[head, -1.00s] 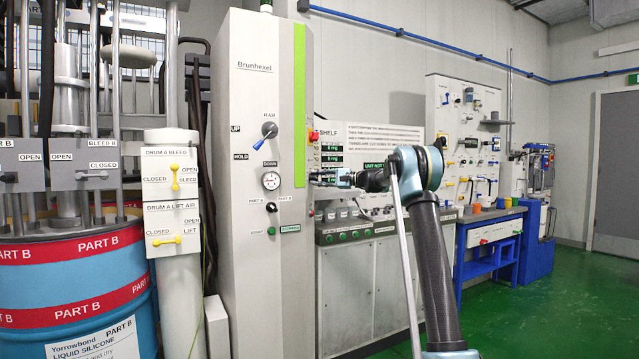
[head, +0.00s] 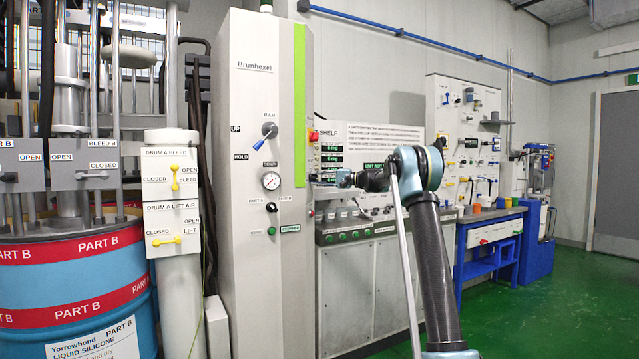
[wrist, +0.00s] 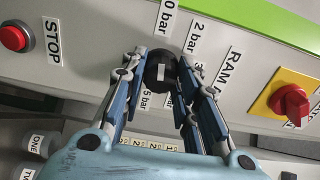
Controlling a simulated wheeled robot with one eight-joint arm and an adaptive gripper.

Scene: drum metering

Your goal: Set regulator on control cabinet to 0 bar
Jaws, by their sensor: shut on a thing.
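The control cabinet (head: 262,110) is a tall grey-white box with a green stripe, left of my arm in the head view. The regulator knob (wrist: 160,74) is black with a white mark and sits on the cabinet's side panel in the wrist view. Labels "0 bar", "2 bar" and "5 bar" ring it. My gripper (wrist: 161,66) is shut on the knob, one finger on each side. I cannot tell for sure which label the white mark faces. The head view shows my gripper (head: 330,180) at the cabinet's right side. A round gauge (head: 271,181) is on the cabinet front.
A red STOP button (wrist: 14,38) and a red switch on a yellow plate (wrist: 290,101) flank the knob in the wrist view. A low console (head: 357,235) stands right of the cabinet. The green floor (head: 560,310) at the right is clear.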

